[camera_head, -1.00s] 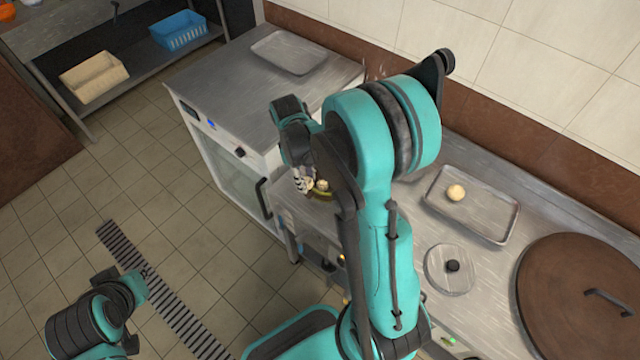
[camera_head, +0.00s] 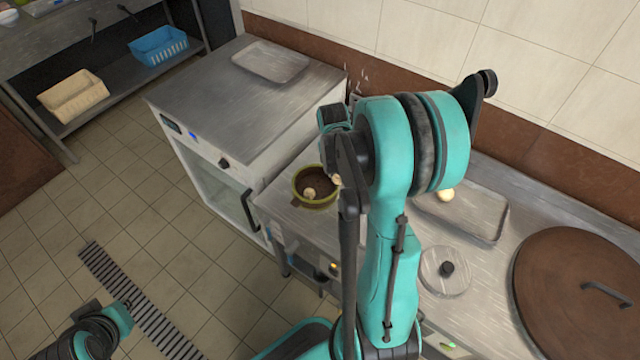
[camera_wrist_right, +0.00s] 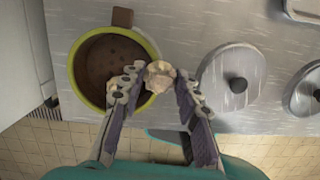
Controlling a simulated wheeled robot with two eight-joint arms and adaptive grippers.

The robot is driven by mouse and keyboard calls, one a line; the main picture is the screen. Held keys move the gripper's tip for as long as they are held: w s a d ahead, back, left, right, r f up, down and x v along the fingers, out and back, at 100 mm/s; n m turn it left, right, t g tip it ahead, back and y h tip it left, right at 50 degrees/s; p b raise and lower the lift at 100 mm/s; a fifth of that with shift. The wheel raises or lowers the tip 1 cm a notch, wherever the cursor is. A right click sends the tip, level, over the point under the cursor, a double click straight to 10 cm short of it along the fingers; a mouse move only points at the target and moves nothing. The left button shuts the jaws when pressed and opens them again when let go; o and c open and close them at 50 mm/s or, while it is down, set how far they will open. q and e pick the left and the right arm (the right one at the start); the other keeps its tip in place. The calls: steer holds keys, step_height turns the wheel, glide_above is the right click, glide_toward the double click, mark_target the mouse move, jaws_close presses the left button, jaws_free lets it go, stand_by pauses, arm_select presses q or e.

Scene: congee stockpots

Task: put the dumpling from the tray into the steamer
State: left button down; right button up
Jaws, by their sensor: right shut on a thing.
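My right gripper (camera_wrist_right: 160,88) is shut on a pale dumpling (camera_wrist_right: 160,76), which is between its fingertips beside the steamer's rim in the wrist view. The round steamer (camera_wrist_right: 92,62) has a yellow-green rim and a brown inside with holes. In the head view the steamer (camera_head: 299,181) stands on the counter, with one dumpling (camera_head: 309,193) inside; the held dumpling (camera_head: 337,181) shows at its right edge, partly behind my arm. Another dumpling (camera_head: 445,195) lies on the metal tray (camera_head: 484,223), partly covered by my arm. My left gripper (camera_head: 124,304) is low at left, its fingers unclear.
A small round lid (camera_head: 430,262) lies on the counter, and a large brown lid (camera_head: 570,300) is at right. A white-fronted unit (camera_head: 215,175) with an empty tray (camera_head: 270,62) on top stands left of the steamer.

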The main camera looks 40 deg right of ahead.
steer(key=b, duration=0.2)
glide_above(322, 184)
steer(key=f, duration=0.4)
steer(key=shift+s+a, duration=0.1)
steer(key=shift+a, duration=0.1)
steer(key=shift+f+b, duration=0.85)
steer(key=shift+f, duration=1.15)
steer(key=shift+f, duration=0.15)
steer(key=o, duration=0.9)
